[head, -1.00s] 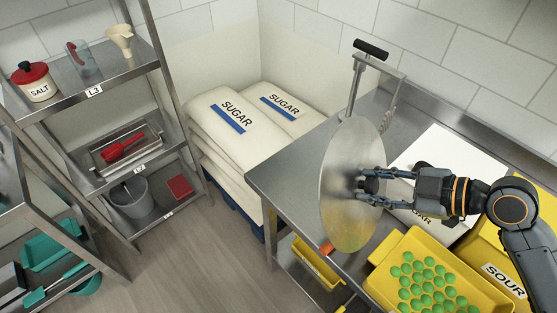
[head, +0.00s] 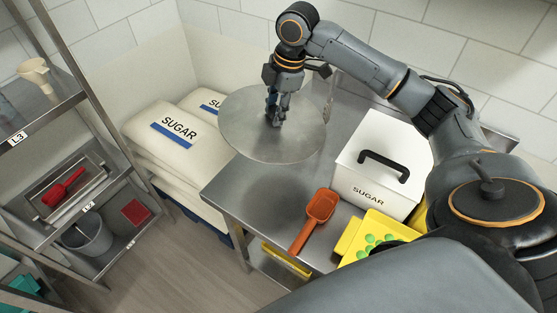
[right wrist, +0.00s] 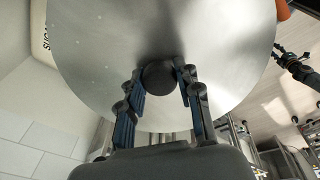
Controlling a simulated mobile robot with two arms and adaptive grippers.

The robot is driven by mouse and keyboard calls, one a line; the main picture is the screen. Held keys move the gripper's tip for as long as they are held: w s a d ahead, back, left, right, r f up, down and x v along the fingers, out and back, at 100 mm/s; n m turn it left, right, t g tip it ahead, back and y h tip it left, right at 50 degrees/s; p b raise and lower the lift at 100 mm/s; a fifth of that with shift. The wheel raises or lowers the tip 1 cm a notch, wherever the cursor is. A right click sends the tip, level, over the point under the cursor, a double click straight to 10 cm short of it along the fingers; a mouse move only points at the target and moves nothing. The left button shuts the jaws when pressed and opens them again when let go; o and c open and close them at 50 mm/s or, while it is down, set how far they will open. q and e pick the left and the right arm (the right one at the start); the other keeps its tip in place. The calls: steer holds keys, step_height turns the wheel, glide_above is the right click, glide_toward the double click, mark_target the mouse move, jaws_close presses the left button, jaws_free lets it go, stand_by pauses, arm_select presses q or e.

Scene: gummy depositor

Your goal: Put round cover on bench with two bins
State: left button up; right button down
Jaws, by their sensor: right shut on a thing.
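The round cover (head: 245,135) is a flat grey metal disc with a dark knob. My right gripper (head: 274,118) is shut on the knob from above; the right wrist view shows its fingers (right wrist: 163,88) on both sides of the knob, with the disc (right wrist: 105,50) beyond.
A white SUGAR bin (head: 350,185) with a black handle, an orange scoop (head: 316,215) and a yellow tray (head: 375,228) of green gummies occupy the bench's right side. Sugar sacks (head: 165,150) lie beside its left end. A rack (head: 75,100) stands far left.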

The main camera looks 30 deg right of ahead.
steer(key=shift+m+g+h, duration=0.3)
steer(key=shift+g+h, duration=0.3)
steer(key=shift+h, duration=0.2)
steer(key=f+b, duration=0.1)
steer(key=f, duration=0.5)
steer(key=d+f+b, duration=0.1)
steer(key=f+b, duration=0.1)
steer(key=f, duration=0.5)
steer(key=d+f+b, duration=0.1)
steer(key=f, duration=0.5)
steer(key=shift+w+d+f, duration=0.25)
steer(key=shift+f, duration=0.05)
steer(key=c, duration=0.9)
jaws_free()
steer(key=shift+b, duration=0.3)
steer(key=shift+r, duration=0.1)
step_height(320, 180, up, 12)
steer(key=shift+s+f+b, duration=0.1)
steer(key=shift+s+b, duration=0.05)
steer(key=shift+b, duration=0.9)
